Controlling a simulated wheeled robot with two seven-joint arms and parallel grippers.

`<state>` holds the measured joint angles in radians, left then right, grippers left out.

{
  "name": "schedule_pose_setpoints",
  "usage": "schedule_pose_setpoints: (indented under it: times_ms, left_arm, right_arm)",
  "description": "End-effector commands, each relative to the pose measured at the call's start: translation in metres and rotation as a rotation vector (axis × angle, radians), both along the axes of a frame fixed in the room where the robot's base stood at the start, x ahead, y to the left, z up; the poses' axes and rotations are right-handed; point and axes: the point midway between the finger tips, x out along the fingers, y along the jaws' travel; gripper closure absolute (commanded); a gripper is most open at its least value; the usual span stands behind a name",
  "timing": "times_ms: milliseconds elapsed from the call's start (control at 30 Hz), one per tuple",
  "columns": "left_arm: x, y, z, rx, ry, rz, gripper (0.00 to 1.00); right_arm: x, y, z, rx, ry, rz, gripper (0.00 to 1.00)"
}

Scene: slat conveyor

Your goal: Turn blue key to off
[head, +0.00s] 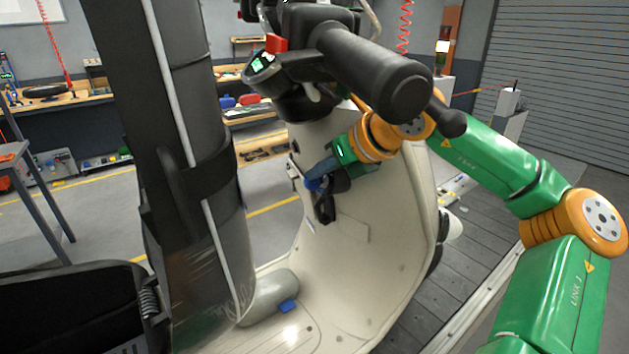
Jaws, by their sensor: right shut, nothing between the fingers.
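A cream scooter (375,265) stands in front of me, with its black handlebar grip (385,75) nearest. My right gripper (325,212) reaches in from the right behind the handlebar. Its dark fingers are shut and empty, just below and beside the blue key. I cannot tell whether they touch it, and the gripper partly hides the key and its lock, so the key's angle is unclear. My left gripper is not in view.
A tall dark upright part (190,150) blocks the left middle. A small blue piece (288,306) lies low by the scooter's footboard. The handlebar overhangs my right wrist.

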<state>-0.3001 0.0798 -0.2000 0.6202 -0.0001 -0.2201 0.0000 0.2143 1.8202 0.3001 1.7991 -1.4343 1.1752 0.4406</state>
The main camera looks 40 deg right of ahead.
Motion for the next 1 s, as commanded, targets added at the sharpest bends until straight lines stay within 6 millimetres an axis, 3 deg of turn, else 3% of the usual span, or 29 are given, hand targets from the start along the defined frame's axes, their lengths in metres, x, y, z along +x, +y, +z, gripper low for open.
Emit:
schedule_pose_setpoints:
  times_ms: [1000]
  left_arm:
    - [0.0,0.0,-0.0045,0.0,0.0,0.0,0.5]
  right_arm:
    - [0.0018,0.001,-0.0119,0.003,0.013,0.001,1.0]
